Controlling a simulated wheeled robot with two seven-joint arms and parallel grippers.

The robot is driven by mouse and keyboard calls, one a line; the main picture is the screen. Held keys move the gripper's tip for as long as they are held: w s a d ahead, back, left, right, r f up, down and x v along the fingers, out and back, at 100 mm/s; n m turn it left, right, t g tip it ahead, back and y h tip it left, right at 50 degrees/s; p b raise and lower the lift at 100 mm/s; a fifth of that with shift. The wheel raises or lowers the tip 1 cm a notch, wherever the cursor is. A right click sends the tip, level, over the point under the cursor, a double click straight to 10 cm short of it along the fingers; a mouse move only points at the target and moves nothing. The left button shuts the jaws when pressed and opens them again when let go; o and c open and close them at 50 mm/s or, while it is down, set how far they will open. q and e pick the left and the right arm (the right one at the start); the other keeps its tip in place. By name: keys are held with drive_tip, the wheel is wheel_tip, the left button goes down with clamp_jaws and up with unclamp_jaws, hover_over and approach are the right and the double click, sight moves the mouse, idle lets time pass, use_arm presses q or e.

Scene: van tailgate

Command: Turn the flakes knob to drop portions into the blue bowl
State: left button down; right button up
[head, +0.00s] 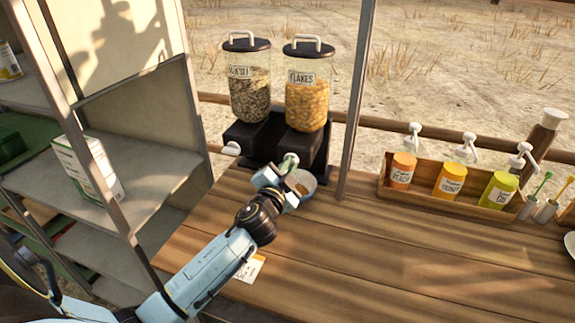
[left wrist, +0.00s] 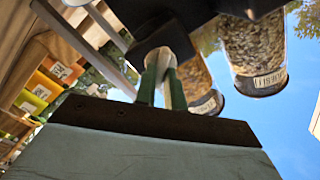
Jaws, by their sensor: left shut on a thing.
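The flakes dispenser (head: 306,98), a clear canister of orange flakes with a dark lid and a "FLAKES" label, stands on a black base at the back of the wooden counter. My left gripper (head: 288,163) reaches its front and is shut on the pale flakes knob; in the left wrist view the green fingers (left wrist: 161,82) close around the white knob (left wrist: 163,57). The blue bowl (head: 303,184) sits below the spout, partly hidden behind my gripper, with some orange-brown contents visible. My right gripper is not in view.
A second dispenser (head: 249,88) with darker grain stands left of the flakes. A wooden rack (head: 425,194) of pump bottles is at the right. A thin post (head: 354,100) rises beside the bowl. A shelf unit (head: 135,190) stands left. The counter's front middle is mostly clear.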

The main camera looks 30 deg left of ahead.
use_arm(q)
drive_tip(key=m+p, duration=0.1)
drive_tip(key=m, duration=0.3)
drive_tip(key=shift+d+m, duration=0.1)
drive_tip(key=shift+m, duration=0.2)
drive_tip(key=shift+f+m+p, duration=0.1)
drive_tip(key=shift+m+p, duration=0.3)
drive_tip(key=shift+m, duration=1.3)
drive_tip(key=shift+m, duration=0.3)
drive_tip(key=c, duration=1.5)
unclamp_jaws()
drive_tip(key=b+v, duration=0.1)
drive_tip(key=v, duration=1.2)
drive_tip(key=shift+s+f, duration=0.1)
drive_tip(key=shift+s, duration=0.1)
